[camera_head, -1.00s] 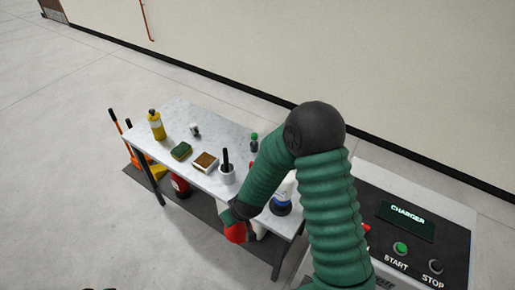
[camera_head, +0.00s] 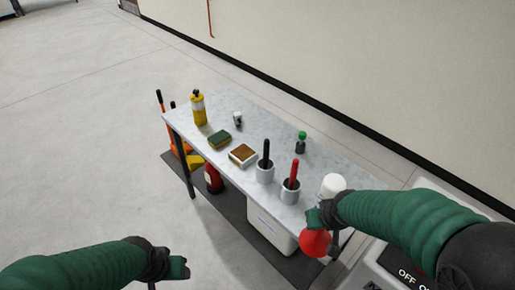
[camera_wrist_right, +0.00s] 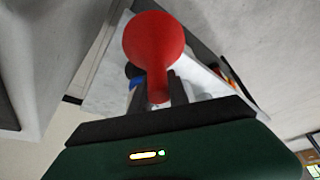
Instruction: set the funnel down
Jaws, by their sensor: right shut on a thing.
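The red funnel (camera_head: 315,243) is at the near right end of the table (camera_head: 268,122), in front of its edge. My right gripper (camera_head: 313,222) is shut on the funnel. In the right wrist view the funnel (camera_wrist_right: 153,42) has its wide round part away from the gripper and its narrow stem between the fingers (camera_wrist_right: 160,88). My left gripper (camera_head: 178,268) is low at the left, away from the table; its fingers are too small to judge.
On the table stand a yellow bottle (camera_head: 198,109), a green sponge (camera_head: 220,139), a brown-topped block (camera_head: 243,155), a cup with a black handle (camera_head: 265,173), a cup with a red handle (camera_head: 290,190), a green-capped bottle (camera_head: 301,143) and a white container (camera_head: 333,185).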

